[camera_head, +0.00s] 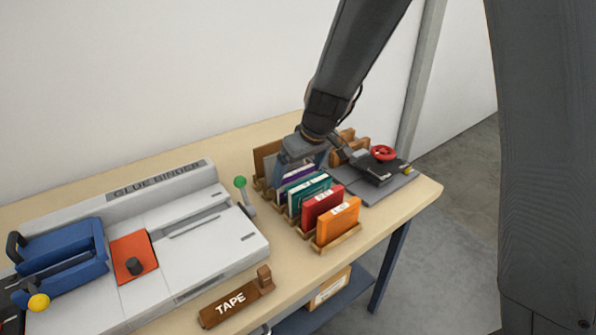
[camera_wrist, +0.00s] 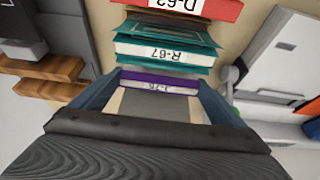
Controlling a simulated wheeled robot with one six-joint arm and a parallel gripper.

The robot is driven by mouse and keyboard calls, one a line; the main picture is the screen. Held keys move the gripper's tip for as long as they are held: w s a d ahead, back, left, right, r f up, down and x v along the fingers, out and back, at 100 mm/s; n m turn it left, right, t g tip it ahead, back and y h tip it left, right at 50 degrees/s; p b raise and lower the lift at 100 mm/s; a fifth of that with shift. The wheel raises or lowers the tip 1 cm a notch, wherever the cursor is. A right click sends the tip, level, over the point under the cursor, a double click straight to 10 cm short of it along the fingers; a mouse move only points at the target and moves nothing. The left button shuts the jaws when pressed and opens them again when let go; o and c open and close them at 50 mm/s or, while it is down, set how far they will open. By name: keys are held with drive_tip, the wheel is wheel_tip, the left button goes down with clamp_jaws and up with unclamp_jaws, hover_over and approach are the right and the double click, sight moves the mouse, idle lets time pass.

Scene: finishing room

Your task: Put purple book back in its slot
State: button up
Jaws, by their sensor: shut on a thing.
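The purple book (camera_head: 297,178) stands in line with the other books at the wooden rack (camera_head: 337,243), behind a teal book (camera_head: 312,191). In the wrist view the purple book (camera_wrist: 160,82) shows its white label between the two fingers. My gripper (camera_head: 299,168) reaches down over the back part of the rack and is shut on the purple book; it also shows in the wrist view (camera_wrist: 155,92). The book's lower edge is hidden, so I cannot tell whether it sits fully in a slot.
A red book (camera_head: 322,206) and an orange book (camera_head: 338,222) stand in front in the rack. A glue binder (camera_head: 190,235) with a green-knobbed lever (camera_head: 241,183) is at left. A press with a red wheel (camera_head: 383,153) is at right. A TAPE block (camera_head: 232,302) lies in front.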

drive_tip(key=shift+f, duration=0.1)
drive_tip(key=o, duration=1.2)
drive_tip(key=p+v, duration=0.6)
drive_tip(key=v, duration=0.5)
idle(0.4)
drive_tip(key=s+d+f+m+h, duration=0.1)
drive_tip(key=s+d+m, duration=0.1)
drive_tip(key=s+d, duration=0.2)
drive_tip(key=s+d+f+m+g+b, duration=0.1)
drive_tip(key=s+d+f+m, duration=0.1)
drive_tip(key=s+d, duration=0.3)
drive_tip(key=s+d+f+m+g+h+b, duration=0.1)
drive_tip(key=s+d+f+m, duration=0.1)
drive_tip(key=s+d, duration=0.3)
drive_tip(key=shift+s+f+m+h, duration=0.15)
drive_tip(key=shift+s+m+h, duration=0.2)
drive_tip(key=shift+s, duration=1.8)
